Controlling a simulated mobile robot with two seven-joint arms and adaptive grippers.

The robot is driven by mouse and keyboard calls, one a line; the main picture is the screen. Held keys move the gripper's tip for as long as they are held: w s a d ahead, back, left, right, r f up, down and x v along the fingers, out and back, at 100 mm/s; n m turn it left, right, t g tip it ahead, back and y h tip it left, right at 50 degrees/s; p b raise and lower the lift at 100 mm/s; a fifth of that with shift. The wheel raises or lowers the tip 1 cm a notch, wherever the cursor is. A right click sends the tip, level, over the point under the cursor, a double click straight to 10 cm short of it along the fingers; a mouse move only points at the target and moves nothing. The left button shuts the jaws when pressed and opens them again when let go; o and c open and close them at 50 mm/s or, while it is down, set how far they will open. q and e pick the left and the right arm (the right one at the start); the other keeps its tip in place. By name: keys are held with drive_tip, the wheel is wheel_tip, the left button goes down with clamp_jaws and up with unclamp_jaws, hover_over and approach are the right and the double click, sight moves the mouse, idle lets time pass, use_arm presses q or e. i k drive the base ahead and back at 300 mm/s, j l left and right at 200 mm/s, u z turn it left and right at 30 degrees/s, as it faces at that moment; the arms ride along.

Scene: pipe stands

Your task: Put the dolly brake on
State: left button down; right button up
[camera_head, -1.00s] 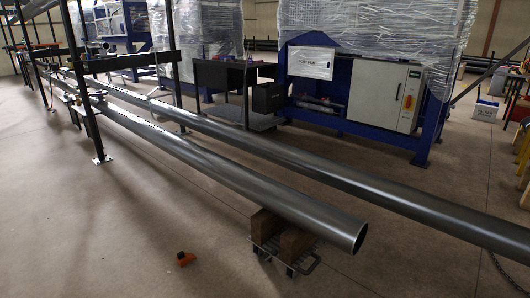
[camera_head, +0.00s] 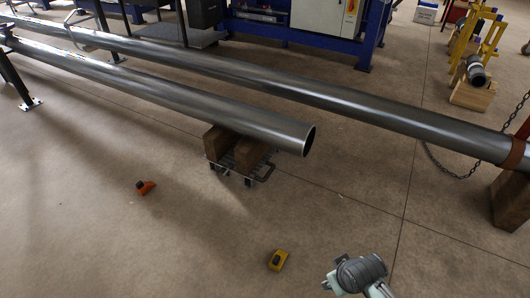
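The dolly (camera_head: 228,170) is a low metal frame on small castors, with a loop handle (camera_head: 265,173) at its right side. Two brown wooden blocks (camera_head: 221,139) stand on it under the open end of the near grey pipe (camera_head: 240,112). The castors are small and partly hidden by the frame, and I cannot make out a brake lever or its position. A grey joint of my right arm (camera_head: 361,270) shows at the bottom, to the right of and nearer than the dolly.
A long second pipe (camera_head: 330,100) runs behind the dolly to a wooden support (camera_head: 512,198) at right, with a chain (camera_head: 455,170) beside it. An orange wedge-like block (camera_head: 147,187) and a yellow one (camera_head: 278,260) lie on the floor. The floor before the dolly is mostly clear.

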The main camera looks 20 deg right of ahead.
sight(230, 167)
drive_tip(key=i+j+z, duration=0.25)
drive_tip(key=i+j, duration=0.2)
drive_tip(key=i+j+z, duration=0.2)
drive_tip(key=i+j, duration=0.2)
drive_tip(key=j, duration=0.15)
drive_tip(key=i+j+z, duration=0.25)
drive_tip(key=i+j, duration=0.25)
drive_tip(key=i+j+z, duration=0.25)
drive_tip(key=i+j, duration=0.2)
drive_tip(key=j, duration=0.1)
